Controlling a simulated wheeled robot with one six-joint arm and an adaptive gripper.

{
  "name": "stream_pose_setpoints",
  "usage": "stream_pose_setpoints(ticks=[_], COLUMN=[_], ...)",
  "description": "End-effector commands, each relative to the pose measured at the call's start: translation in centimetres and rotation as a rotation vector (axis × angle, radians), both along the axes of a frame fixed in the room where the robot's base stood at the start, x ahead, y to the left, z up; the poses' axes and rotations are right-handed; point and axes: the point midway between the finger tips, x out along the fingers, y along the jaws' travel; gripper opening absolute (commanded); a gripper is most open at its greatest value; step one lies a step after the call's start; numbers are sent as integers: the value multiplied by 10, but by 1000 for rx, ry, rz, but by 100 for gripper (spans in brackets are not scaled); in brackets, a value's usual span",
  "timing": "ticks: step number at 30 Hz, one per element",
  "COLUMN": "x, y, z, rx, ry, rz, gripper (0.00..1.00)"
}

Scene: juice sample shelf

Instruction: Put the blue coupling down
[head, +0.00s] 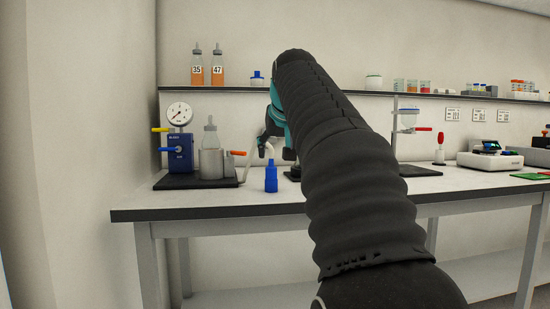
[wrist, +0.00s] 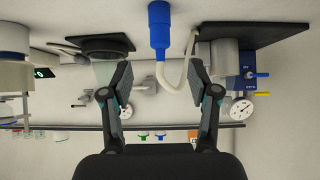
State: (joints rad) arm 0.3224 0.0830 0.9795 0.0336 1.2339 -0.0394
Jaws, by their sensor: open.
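The blue coupling (head: 271,178) stands upright on the bench near its front edge, with a pale hose (head: 269,150) rising from its top. In the wrist view the blue coupling (wrist: 159,26) is at the top middle, beyond my fingertips, and the hose (wrist: 186,70) loops to the right. My gripper (wrist: 160,82) is open, its two fingers spread with nothing gripped between them. In the head view my gripper (head: 275,150) is just behind and above the coupling, partly hidden by my arm.
A blue pump box with a gauge (head: 180,152) and a grey vessel (head: 211,163) stand on a dark base to the left. A shelf (head: 230,89) with two orange bottles runs behind. A stand (head: 408,130) is to the right. Bare bench (head: 180,200) lies at front left.

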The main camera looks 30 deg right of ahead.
Motion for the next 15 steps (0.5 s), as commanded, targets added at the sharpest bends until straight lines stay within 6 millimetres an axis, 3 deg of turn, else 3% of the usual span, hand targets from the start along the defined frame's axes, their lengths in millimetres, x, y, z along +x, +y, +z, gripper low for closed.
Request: stream_pose_setpoints(ticks=[10, 15], x=[-4, -17], y=[2, 18], z=[3, -12], rx=[1, 7], ry=[1, 23], rz=[1, 21], gripper=[61, 61])
